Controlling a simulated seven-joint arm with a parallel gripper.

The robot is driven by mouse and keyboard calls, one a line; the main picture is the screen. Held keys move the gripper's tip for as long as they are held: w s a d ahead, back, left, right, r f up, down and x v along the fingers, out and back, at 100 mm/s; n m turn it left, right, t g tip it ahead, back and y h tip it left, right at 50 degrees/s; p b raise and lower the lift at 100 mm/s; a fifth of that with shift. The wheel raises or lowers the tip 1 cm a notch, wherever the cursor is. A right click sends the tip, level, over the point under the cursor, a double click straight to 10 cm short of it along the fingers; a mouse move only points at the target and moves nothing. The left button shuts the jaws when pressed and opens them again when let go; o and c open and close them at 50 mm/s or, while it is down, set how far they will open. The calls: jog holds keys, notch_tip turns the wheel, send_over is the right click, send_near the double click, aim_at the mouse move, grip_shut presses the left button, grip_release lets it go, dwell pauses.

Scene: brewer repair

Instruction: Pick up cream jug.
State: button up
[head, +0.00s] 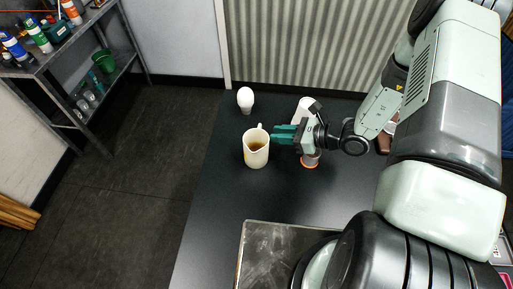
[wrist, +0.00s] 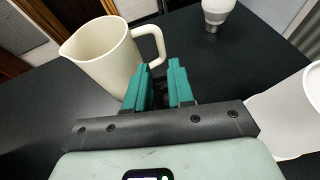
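The cream jug (head: 256,153) stands upright on the dark table, with brown liquid showing inside in the head view. In the wrist view the jug (wrist: 103,62) is at the upper left, with its handle (wrist: 158,42) toward my gripper. My gripper (head: 273,134) is just right of the jug, close to the handle side. In the wrist view its two teal fingers (wrist: 160,72) stand apart with an empty-looking gap. The left fingertip is very near the lower handle; I cannot tell whether it touches.
A white bulb (head: 245,98) stands behind the jug. A white container (head: 302,106) is behind my gripper, and an orange-rimmed item (head: 309,164) is partly hidden below it. A grey worn tray (head: 262,240) lies at the front. The table left of the jug is clear.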

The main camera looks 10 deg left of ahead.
aim_at(257, 146)
jog(key=shift+r+x, duration=0.1)
jog(key=shift+x, duration=1.25)
jog(key=shift+r+x, duration=0.15)
jog(key=shift+x, duration=1.2)
jog(key=shift+w, duration=0.15)
grip_shut()
